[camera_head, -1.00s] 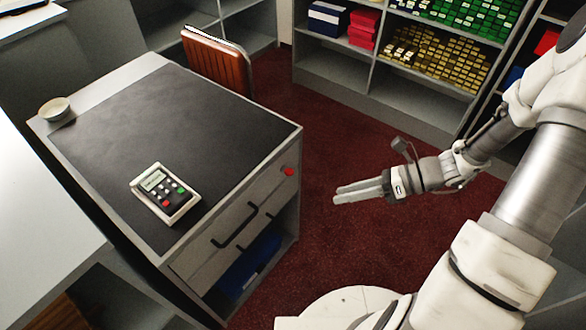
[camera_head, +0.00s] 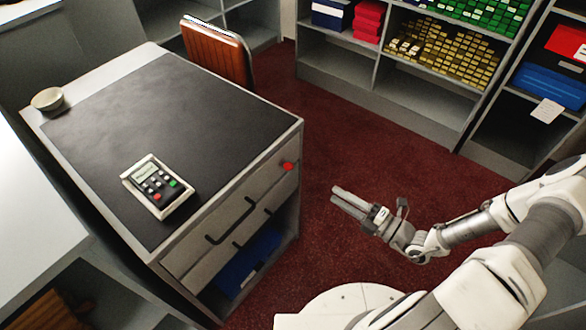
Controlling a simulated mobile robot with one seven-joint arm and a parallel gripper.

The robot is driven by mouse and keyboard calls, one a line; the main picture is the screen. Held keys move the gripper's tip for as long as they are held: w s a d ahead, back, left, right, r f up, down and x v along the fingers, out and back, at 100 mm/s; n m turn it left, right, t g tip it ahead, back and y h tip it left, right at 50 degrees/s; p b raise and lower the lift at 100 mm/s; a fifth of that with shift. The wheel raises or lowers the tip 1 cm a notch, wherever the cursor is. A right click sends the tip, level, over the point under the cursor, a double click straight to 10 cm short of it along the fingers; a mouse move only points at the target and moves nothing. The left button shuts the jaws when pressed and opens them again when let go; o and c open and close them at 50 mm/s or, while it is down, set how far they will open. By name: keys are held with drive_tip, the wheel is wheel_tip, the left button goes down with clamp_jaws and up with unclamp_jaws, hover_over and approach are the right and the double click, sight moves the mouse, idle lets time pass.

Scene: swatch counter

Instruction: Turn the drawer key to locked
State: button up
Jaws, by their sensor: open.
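The drawer key looks to be the small red knob (camera_head: 288,166) at the right end of the upper drawer front, below the desk top's edge. Its turned position is too small to tell. The upper drawer (camera_head: 232,219) has a dark bar handle and looks closed. My gripper (camera_head: 342,197) is open and empty, in the air over the floor to the right of the desk. Its fingers point up and left toward the red knob, with a clear gap between them.
Shelves (camera_head: 420,108) with coloured boxes line the back. The red carpet (camera_head: 330,130) between desk and shelves is clear.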

drive_tip(key=b+x, duration=0.2)
drive_tip(key=x, duration=1.4)
clamp_jaws()
